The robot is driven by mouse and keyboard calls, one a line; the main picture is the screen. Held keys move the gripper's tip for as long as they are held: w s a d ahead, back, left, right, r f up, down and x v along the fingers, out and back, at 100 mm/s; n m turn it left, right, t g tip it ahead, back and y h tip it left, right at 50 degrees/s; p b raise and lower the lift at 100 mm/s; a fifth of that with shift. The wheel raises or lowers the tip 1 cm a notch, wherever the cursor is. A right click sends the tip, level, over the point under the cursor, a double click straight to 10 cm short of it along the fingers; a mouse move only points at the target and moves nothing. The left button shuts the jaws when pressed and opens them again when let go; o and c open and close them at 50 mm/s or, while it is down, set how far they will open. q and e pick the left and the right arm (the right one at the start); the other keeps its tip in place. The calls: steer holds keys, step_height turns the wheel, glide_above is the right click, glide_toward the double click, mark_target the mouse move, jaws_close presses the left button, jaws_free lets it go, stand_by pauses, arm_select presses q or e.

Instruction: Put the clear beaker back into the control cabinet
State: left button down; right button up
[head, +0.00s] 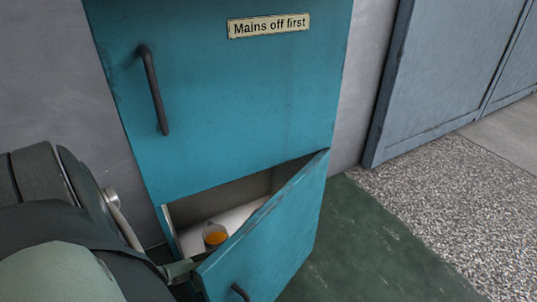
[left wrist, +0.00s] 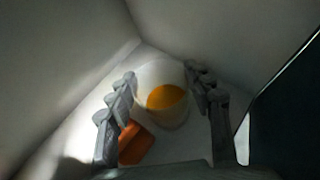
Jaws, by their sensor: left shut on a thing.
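The teal control cabinet (head: 235,95) stands ahead, with its lower door (head: 275,240) partly open. The clear beaker (head: 215,234), with orange contents, is inside the lower compartment above or on its pale floor; I cannot tell which. In the left wrist view the beaker (left wrist: 165,95) is between the two grey fingers of my left gripper (left wrist: 163,75), which is shut on it. In the head view my left arm comes in from the left, and its gripper is mostly hidden by the door. My right gripper is not in view.
An orange-red block-like thing (left wrist: 133,142) lies on the compartment floor beside the left finger. The open door is close on the right of the gripper. A label reading "Mains off first" (head: 268,25) is on the upper door. Green floor is clear at right.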

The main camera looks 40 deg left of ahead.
arm_select(q)
steer(key=c, duration=0.6)
jaws_free()
steer(key=shift+c, duration=0.2)
steer(key=p+v, duration=0.3)
steer(key=v, duration=0.4)
steer(key=shift+s, duration=0.2)
steer(key=shift+r, duration=0.15)
